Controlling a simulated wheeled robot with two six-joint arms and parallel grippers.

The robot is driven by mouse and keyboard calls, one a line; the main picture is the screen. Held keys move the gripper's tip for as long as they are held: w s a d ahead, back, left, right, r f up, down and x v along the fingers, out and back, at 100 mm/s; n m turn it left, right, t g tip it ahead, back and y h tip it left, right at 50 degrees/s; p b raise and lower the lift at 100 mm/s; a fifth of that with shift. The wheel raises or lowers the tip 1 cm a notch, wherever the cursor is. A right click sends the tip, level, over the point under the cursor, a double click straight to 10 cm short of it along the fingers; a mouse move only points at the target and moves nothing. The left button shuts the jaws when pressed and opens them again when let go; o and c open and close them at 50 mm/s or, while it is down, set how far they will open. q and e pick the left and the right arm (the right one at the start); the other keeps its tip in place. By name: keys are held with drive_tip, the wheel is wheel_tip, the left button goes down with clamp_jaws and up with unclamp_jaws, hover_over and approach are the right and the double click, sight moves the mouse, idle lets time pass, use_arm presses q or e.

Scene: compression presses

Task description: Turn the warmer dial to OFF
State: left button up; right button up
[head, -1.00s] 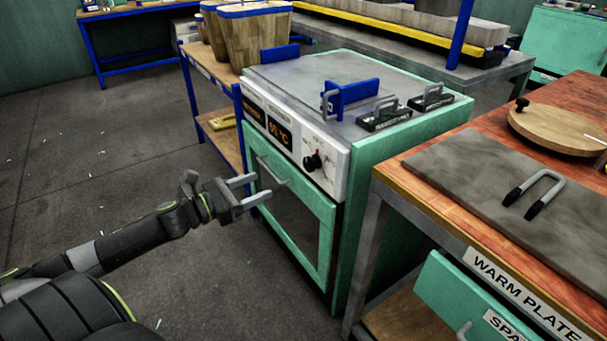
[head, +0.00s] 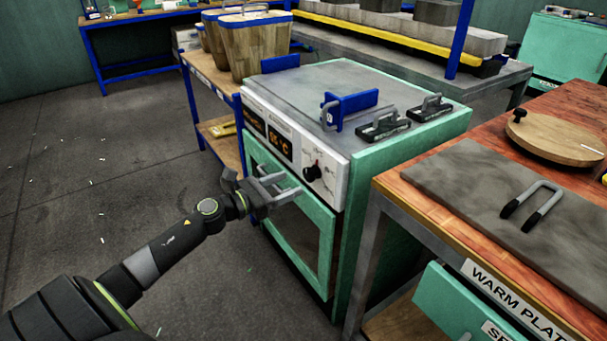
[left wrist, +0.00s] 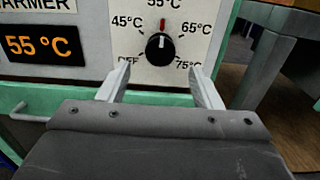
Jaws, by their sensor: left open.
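The warmer dial (head: 313,172) is a black knob on the white front panel of the green warmer (head: 370,190). In the left wrist view the dial (left wrist: 160,49) has its red pointer up at 55 °C, with OFF at its lower left and 75 °C at its lower right. The display (left wrist: 40,46) reads 55 °C. My left gripper (head: 290,186) is open and empty, in front of the panel and a little left of and below the dial in the head view. In the left wrist view its fingers (left wrist: 164,85) point at the panel, either side below the dial, apart from it.
The oven door handle (left wrist: 32,110) lies left of the fingers in the left wrist view. Blue and black handled pieces (head: 345,106) sit on the warmer's top. A wooden-topped table (head: 410,192) stands close at right, holding a grey plate (head: 470,185).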

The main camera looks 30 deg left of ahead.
sight(306, 177)
use_arm(q)
drive_tip(key=p+x, duration=0.1)
drive_tip(key=x, duration=0.5)
drive_tip(key=shift+s, duration=0.1)
drive_tip(key=c, duration=1)
